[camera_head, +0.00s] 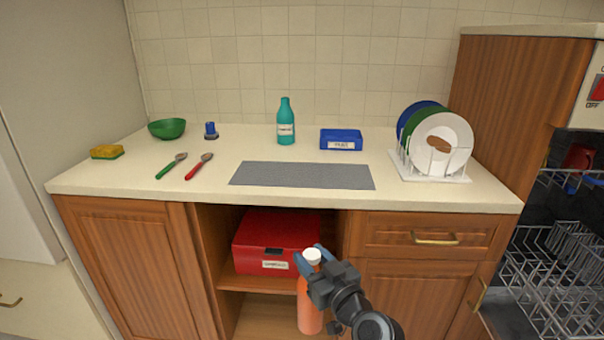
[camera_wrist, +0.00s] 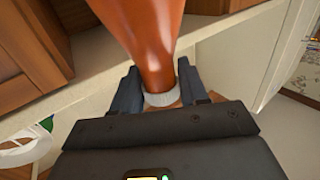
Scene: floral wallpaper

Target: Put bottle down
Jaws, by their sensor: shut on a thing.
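An orange bottle (camera_head: 310,303) with a white cap hangs upright in front of the open shelf below the counter. My gripper (camera_head: 312,258) is shut on it near its neck, just under the cap. In the wrist view the orange bottle (camera_wrist: 150,35) fills the top middle, and its white cap sits between the fingers of my gripper (camera_wrist: 160,92). A teal bottle (camera_head: 286,124) stands on the counter near the back wall.
A grey mat (camera_head: 302,175) lies bare at the counter's front middle. A red box (camera_head: 268,238) sits on the open shelf. A dish rack (camera_head: 432,174) with plates, blue box (camera_head: 341,139), green bowl (camera_head: 167,129), sponge (camera_head: 107,152) and spoons stand around. An open dishwasher (camera_head: 545,290) is at right.

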